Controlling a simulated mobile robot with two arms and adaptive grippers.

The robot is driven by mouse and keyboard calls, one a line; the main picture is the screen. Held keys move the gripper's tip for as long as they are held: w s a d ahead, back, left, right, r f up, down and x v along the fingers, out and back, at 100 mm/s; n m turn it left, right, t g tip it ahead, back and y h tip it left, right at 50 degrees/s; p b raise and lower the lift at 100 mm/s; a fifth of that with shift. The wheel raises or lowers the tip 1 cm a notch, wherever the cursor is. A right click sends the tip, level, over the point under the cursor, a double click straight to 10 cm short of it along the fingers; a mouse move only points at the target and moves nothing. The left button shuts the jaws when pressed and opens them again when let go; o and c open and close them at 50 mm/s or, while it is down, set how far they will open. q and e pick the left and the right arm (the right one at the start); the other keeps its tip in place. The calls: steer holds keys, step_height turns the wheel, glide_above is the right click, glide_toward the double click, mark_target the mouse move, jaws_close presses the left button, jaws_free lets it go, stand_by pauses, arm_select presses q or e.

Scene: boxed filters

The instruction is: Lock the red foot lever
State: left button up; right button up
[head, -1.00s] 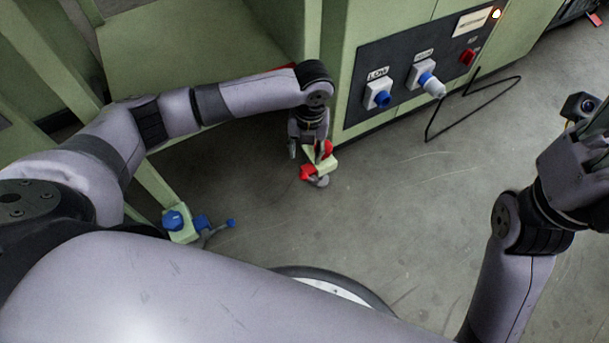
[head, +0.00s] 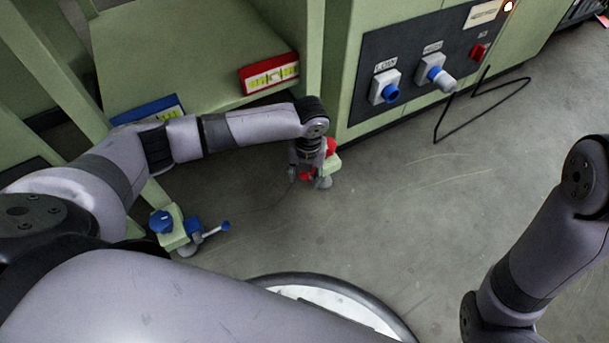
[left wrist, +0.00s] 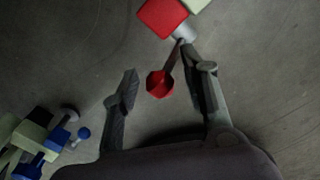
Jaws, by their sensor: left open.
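The red foot lever (left wrist: 170,62) shows in the left wrist view as a short arm with a red knob (left wrist: 160,84) at its end, joined to a red block (left wrist: 163,17). My left gripper (left wrist: 165,80) is open, with one finger on each side of the knob. The right finger is close to the lever's arm; I cannot tell whether they touch. In the head view my left gripper (head: 309,178) points down at the machine's foot, where red parts (head: 331,147) show around it and the lever is mostly hidden. My right gripper is out of view.
A similar foot with a blue lever (head: 210,231) stands at the lower left. The green machine has a control panel (head: 420,70) with blue plugs. A red-framed box (head: 269,75) and a blue-framed box (head: 150,108) lie on its shelf. A black wire stand (head: 484,100) is on the floor.

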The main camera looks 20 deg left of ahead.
arm_select(q)
steer(key=shift+a, duration=0.1)
jaws_close()
stand_by(0.4)
